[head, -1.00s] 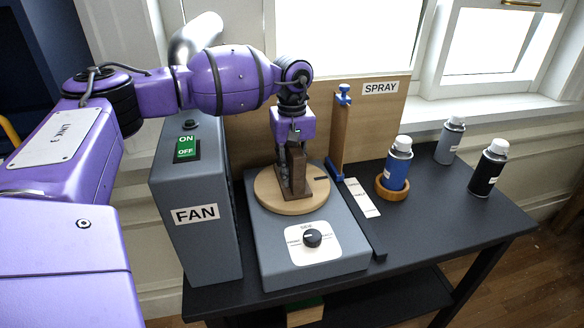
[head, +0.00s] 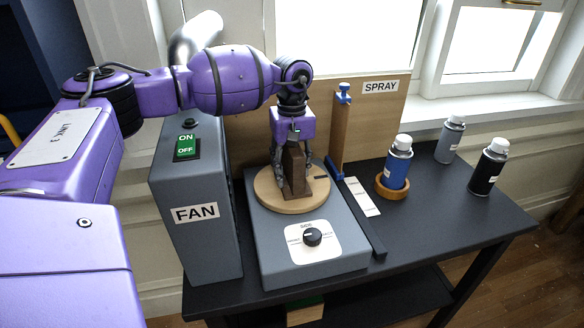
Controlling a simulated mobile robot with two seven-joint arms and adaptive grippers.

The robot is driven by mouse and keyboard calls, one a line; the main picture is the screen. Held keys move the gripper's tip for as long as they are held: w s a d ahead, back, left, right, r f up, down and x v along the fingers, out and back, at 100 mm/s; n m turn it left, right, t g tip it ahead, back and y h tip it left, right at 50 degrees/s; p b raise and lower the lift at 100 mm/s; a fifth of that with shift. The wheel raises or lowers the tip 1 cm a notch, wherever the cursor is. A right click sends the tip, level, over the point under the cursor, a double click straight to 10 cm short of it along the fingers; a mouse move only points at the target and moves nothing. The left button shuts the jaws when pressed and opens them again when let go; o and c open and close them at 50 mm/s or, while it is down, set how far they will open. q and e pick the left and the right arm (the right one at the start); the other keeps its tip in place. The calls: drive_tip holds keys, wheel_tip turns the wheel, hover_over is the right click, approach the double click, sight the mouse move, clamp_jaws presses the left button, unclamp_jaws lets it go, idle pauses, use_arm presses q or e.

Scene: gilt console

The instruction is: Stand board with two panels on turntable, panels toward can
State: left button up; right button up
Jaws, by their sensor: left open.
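The dark brown board (head: 296,174) stands upright on the round wooden turntable (head: 271,203). Its two panels cannot be made out clearly from here. My left gripper (head: 293,160) points down over the board, its fingers spread on either side of it with the jaws open. The fingers hide part of the board's sides and top. My right gripper is not in view.
A grey FAN box (head: 196,240) stands left of the turntable's grey base (head: 275,262), which has a knob (head: 312,237). A blue-topped wooden post (head: 340,135) and a white card (head: 362,196) are to the right. Black (head: 488,168) and grey (head: 449,141) cans stand farther right.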

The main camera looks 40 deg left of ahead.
use_arm(q)
wheel_tip(320, 180, up, 12)
drive_tip(key=shift+r, duration=0.1)
drive_tip(key=shift+f, duration=0.2)
idle(0.7)
